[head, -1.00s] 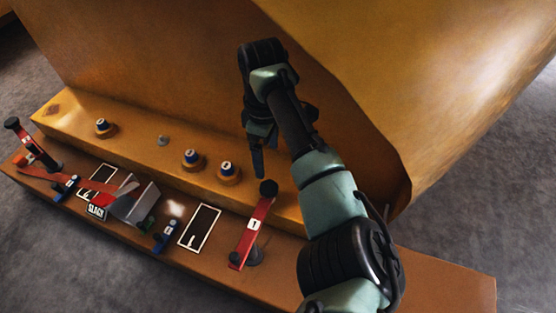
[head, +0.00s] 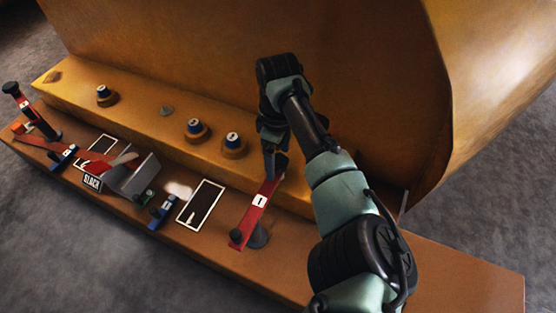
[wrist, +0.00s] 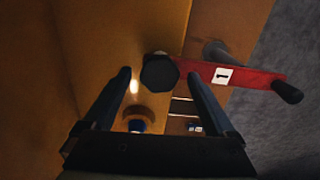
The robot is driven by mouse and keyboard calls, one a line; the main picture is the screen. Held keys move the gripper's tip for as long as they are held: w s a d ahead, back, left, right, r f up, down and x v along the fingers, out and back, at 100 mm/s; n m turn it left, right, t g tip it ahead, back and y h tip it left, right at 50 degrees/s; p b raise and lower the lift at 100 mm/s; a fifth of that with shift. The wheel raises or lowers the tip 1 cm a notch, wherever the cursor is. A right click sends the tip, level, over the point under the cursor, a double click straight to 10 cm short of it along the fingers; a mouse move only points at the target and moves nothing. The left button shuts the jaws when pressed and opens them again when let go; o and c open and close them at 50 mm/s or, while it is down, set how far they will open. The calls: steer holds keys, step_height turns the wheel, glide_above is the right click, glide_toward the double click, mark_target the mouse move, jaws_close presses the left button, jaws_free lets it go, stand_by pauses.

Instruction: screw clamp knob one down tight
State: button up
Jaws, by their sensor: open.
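Clamp knob one (wrist: 160,72) is a dark faceted knob at one end of a red clamp arm (head: 257,210) marked 1. The arm also shows in the wrist view (wrist: 245,78), with a black handle (wrist: 287,92) at its other end. My gripper (head: 274,164) is over the knob end of the arm and hides the knob in the head view. In the wrist view my open fingers (wrist: 160,76) stand either side of the knob, with gaps on both sides. I cannot tell how far down the knob they reach.
Blue-topped round fittings (head: 234,144) stand on the yellow ledge, left of my gripper. A white-framed black plate (head: 201,204), a blue clip (head: 163,211) and a grey block (head: 135,177) lie left of the clamp. Another red clamp (head: 32,118) is far left. The tall yellow casting (head: 190,60) rises behind.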

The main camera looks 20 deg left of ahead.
steer(key=shift+f, duration=0.1)
steer(key=shift+c, duration=0.2)
steer(key=c, duration=1.3)
steer(key=shift+p, duration=0.3)
steer(key=shift+c, duration=0.2)
steer(key=shift+r+m+p, duration=0.25)
steer(key=shift+m+p, duration=0.05)
steer(key=shift+p, duration=0.5)
steer(key=p, duration=0.2)
steer(key=shift+s+r+m+p, duration=0.1)
steer(key=shift+m+p, duration=0.25)
steer(key=shift+m, duration=0.05)
steer(key=m+p, duration=0.2)
steer(key=p, duration=0.1)
steer(key=shift+a, duration=0.1)
steer(key=m+p, duration=0.1)
steer(key=m, duration=0.2)
steer(key=m+p, duration=0.1)
steer(key=shift+f+m+p, duration=0.25)
steer(key=shift+m+p, duration=0.05)
steer(key=shift+p, duration=0.05)
steer(key=shift+m+p, duration=0.5)
steer(key=shift+m, duration=1.5)
